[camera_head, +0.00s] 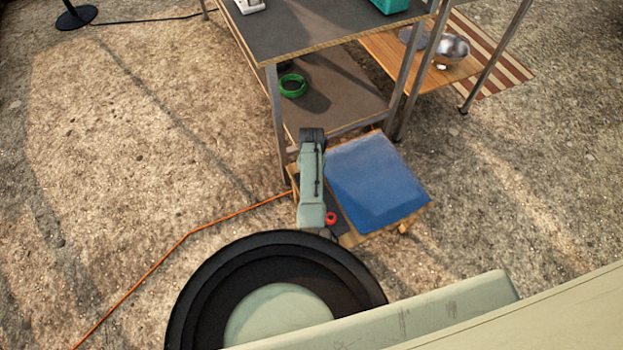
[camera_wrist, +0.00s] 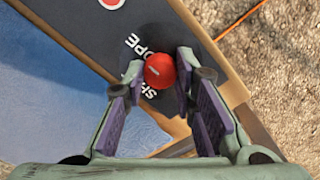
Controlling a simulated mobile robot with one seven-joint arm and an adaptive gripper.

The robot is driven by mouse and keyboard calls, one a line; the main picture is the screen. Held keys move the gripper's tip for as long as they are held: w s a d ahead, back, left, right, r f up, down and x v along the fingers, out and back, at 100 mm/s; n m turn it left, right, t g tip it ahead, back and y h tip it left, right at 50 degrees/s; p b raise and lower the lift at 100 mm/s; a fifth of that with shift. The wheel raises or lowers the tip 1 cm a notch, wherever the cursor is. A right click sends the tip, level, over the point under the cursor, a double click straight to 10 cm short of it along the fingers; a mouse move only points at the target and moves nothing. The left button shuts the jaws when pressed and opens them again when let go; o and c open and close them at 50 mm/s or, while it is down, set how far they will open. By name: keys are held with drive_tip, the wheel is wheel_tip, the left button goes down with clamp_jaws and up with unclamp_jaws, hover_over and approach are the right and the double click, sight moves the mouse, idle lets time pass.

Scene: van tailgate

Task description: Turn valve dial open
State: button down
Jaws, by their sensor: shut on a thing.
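The red valve dial (camera_wrist: 159,71) shows in the wrist view, with a short pale mark on its left part. It sits on a dark round plate with white letters reading "SH" and "OPE"; the rest of the words is hidden. My gripper (camera_wrist: 162,78) reaches over the panel, its fingertips on either side of the dial and shut on it. In the head view my pale green arm covers the panel, and I cannot make out the fingertips or the dial there.
The dark panel (camera_wrist: 72,22) lies beside a blue surface (camera_head: 375,182) on a wooden base. A small red round thing (camera_head: 331,218) sits near my arm. A metal-legged table (camera_head: 320,35) with a green coil (camera_head: 293,86) stands behind. An orange cable (camera_head: 190,233) crosses the ground at left.

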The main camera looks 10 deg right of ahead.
drive_tip(key=c, duration=1.3)
unclamp_jaws()
wheel_tip(320, 180, up, 12)
